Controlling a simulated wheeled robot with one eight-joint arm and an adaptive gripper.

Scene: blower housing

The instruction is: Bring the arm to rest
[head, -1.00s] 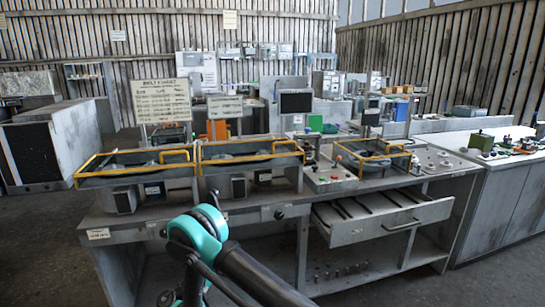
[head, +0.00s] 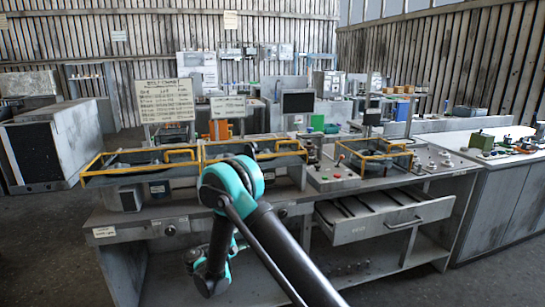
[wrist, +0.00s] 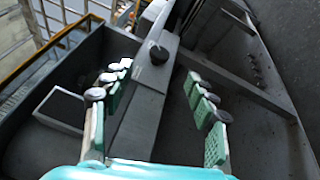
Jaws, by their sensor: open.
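My arm (head: 232,186) shows in the head view in front of the workbench, with a teal elbow raised and dark links running down. A lower teal joint (head: 207,280) hangs in front of the bench's left part. I cannot make out the gripper itself in the head view. In the wrist view my gripper (wrist: 157,75) has its two green-padded fingers spread apart, with nothing between them. Behind the fingers lie a grey bench edge with a dark round knob (wrist: 158,54) and an open shelf space.
The grey workbench (head: 290,212) carries yellow-railed trays (head: 138,168). Its drawer (head: 385,218) on the right stands pulled out. A side counter (head: 500,200) stands at the right and a large grey box (head: 60,145) at the left. Bare floor lies at the left front.

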